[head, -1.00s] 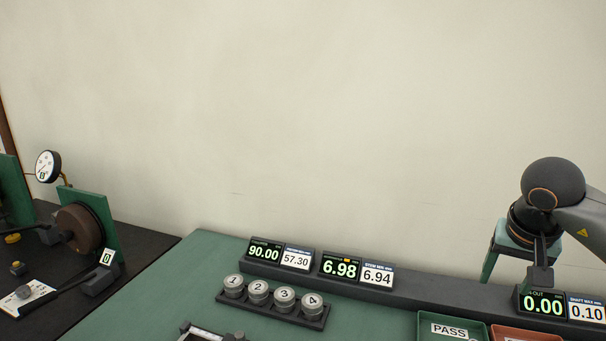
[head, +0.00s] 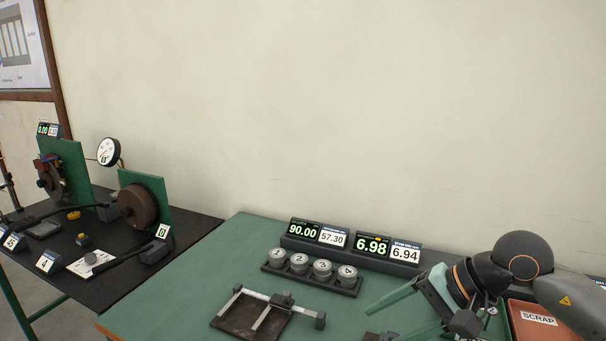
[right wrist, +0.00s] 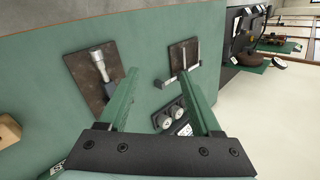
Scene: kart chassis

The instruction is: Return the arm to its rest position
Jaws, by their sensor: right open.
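My right gripper (head: 384,325) comes in from the right of the head view, tilted toward the lower left over the green table (head: 240,250). Its two green fingers are spread with nothing between them. The right wrist view shows the same open gripper (right wrist: 158,75) above the green table top (right wrist: 40,90). My left gripper is in neither view.
A caliper-like fixture (head: 262,312) and numbered grey pucks (head: 322,268) in a black rack sit near the gripper. Behind them are digital displays (head: 304,230). A red SCRAP tray (head: 540,322) lies under the arm. A black table (head: 110,235) with gauges stands left.

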